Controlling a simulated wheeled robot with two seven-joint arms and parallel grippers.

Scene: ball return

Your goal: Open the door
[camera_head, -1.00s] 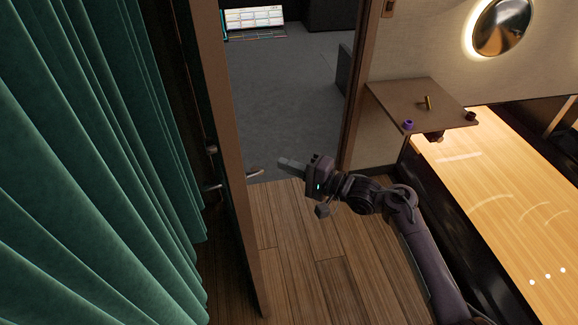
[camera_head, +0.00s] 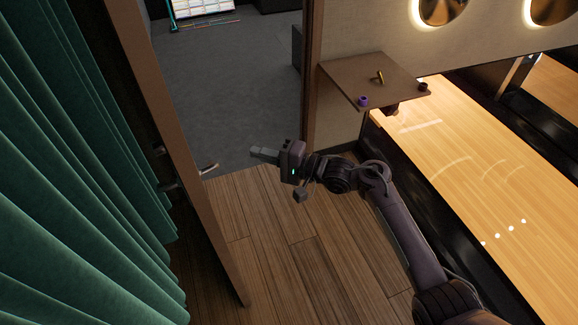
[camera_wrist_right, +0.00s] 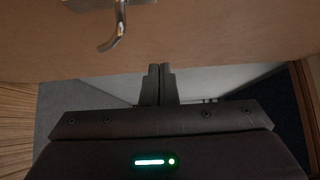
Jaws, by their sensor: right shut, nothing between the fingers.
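The brown door (camera_head: 185,150) stands open at the left in the head view, seen nearly edge-on, with the doorway clear to its right. Its metal lever handle (camera_head: 208,168) sticks out toward the doorway; more metal hardware (camera_head: 170,186) shows on the other side. In the wrist view the door (camera_wrist_right: 220,40) spans the top, with its curved handle (camera_wrist_right: 117,30) at upper left. My right gripper (camera_head: 256,153) is shut and empty, to the right of the handle and apart from it. Its closed fingers (camera_wrist_right: 160,72) point toward the door in the wrist view. My left gripper is not in view.
Green curtains (camera_head: 70,170) hang along the left, close to the door. Beyond the doorway is a grey floor (camera_head: 230,90) with a lit screen (camera_head: 203,8). A small shelf (camera_head: 375,78) with small objects and a glossy lane (camera_head: 480,160) lie right. Wooden floor (camera_head: 290,240) is open in front.

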